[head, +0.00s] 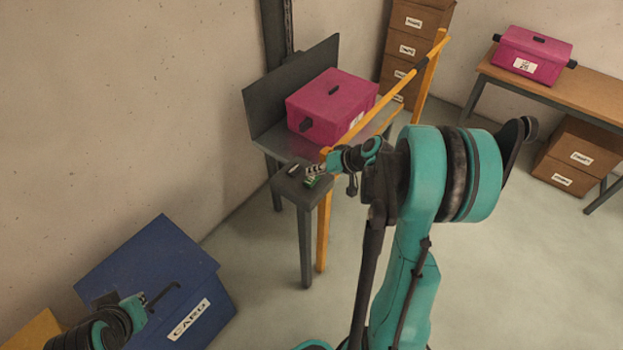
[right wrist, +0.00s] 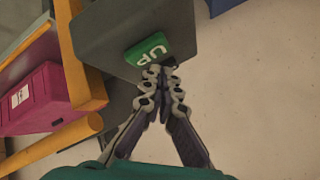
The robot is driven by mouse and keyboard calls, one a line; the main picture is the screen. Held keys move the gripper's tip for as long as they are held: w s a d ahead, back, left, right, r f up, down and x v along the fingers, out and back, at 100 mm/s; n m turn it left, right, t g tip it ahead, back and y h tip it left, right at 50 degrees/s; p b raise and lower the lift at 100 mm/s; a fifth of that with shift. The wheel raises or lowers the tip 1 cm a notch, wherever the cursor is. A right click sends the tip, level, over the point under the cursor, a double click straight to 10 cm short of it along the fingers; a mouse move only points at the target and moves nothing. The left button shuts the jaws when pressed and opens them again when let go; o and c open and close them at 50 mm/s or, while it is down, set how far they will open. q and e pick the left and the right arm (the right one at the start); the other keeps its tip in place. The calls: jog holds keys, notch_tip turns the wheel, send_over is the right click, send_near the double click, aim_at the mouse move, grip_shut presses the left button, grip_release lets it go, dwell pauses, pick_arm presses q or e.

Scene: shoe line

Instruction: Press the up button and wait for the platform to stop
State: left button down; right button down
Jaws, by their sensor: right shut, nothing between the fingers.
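The green up button (right wrist: 147,50), marked "UP", sits on a dark grey control box (right wrist: 115,25) in the right wrist view. In the head view the button (head: 311,182) shows as a small green patch on top of the box (head: 292,190). My right gripper (right wrist: 163,72) is shut and empty, its fingertips at the button's edge; I cannot tell whether they touch it. In the head view this gripper (head: 316,169) is over the box. The grey platform (head: 291,148) carries a pink box (head: 335,100). My left gripper (head: 145,298) is at lower left, its jaws unclear.
Yellow rails (head: 427,75) border the platform. A blue bin (head: 150,260) marked "CARD" stands at lower left, close to my left gripper. A wooden table (head: 555,95) at right holds another pink box (head: 533,55). Brown cartons (head: 410,45) stand behind.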

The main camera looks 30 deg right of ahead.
jog(key=shift+f, duration=0.1)
jog(key=shift+f+b, duration=0.35)
jog(key=shift+b, duration=0.1)
